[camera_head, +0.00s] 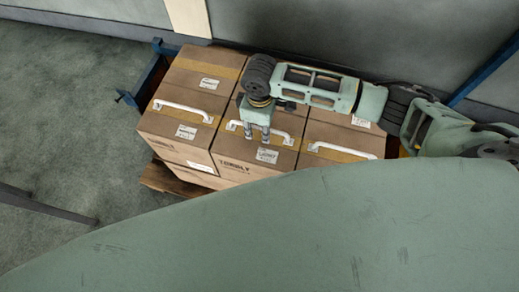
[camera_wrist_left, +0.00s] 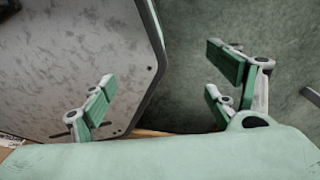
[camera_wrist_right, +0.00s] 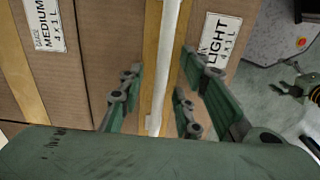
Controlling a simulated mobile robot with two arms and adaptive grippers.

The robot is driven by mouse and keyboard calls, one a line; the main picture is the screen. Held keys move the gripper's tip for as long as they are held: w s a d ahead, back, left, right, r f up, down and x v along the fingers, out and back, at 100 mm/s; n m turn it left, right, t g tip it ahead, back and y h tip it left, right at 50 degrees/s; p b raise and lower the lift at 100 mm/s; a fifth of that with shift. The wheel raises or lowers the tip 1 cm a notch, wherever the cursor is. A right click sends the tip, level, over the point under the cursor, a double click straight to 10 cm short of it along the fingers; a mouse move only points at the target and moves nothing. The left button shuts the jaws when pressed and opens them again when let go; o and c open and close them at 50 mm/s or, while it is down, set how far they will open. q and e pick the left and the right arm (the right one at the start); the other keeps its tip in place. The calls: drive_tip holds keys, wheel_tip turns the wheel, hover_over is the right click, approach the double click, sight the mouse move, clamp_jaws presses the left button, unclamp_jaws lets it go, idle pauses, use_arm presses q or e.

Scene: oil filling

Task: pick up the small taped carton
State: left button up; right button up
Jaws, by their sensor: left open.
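Three brown cartons stand side by side on a wooden pallet, each with tan tape and a white handle on top: a left carton (camera_head: 205,65), a middle carton (camera_head: 238,150) and a right carton (camera_head: 338,133). I cannot tell which one is the small taped carton. My right gripper (camera_head: 257,139) points down over the middle carton's handle (camera_head: 284,139). In the right wrist view its fingers (camera_wrist_right: 160,100) are open on both sides of a white handle (camera_wrist_right: 168,60); contact is not clear. My left gripper (camera_wrist_left: 163,95) is open and empty, away from the cartons.
The wooden pallet (camera_head: 160,178) shows under the cartons, with a blue frame (camera_head: 150,80) behind their left side. A grey wall (camera_head: 330,30) stands close behind. Grey floor (camera_head: 60,100) on the left is mostly clear. A dark bar (camera_head: 50,208) lies at lower left.

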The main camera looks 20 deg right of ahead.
drive_tip(key=shift+f, duration=0.1)
drive_tip(key=shift+c, duration=0.2)
clamp_jaws()
use_arm(q)
drive_tip(key=shift+w, duration=0.25)
drive_tip(key=shift+w, duration=0.15)
